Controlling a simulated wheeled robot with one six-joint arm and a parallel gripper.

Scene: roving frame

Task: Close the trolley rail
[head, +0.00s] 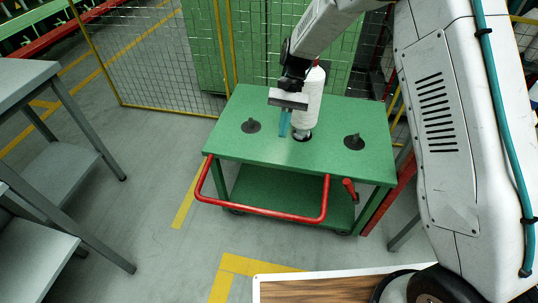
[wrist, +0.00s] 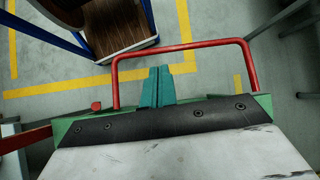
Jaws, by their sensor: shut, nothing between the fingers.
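A green trolley (head: 225,140) stands in the middle of the head view. Its red rail (head: 262,210) juts out from the near side, apart from the tabletop edge along its long bar. In the wrist view the rail (wrist: 185,47) spans beyond my fingertips. A short red lever (head: 349,190) sits at the trolley's near right; a red piece (wrist: 96,106) also shows in the wrist view. My gripper (head: 284,124), with teal fingers, is shut and empty, over the tabletop beside a white bobbin. Its fingers (wrist: 161,85) point toward the rail; I see no contact with it.
The white bobbin (head: 312,98) stands upright on the trolley, close right of my gripper. Two dark pegs (head: 251,126) (head: 354,142) stand on the top. Grey tables (head: 62,150) are at left, a mesh fence (head: 150,60) behind. Floor left of the trolley is clear.

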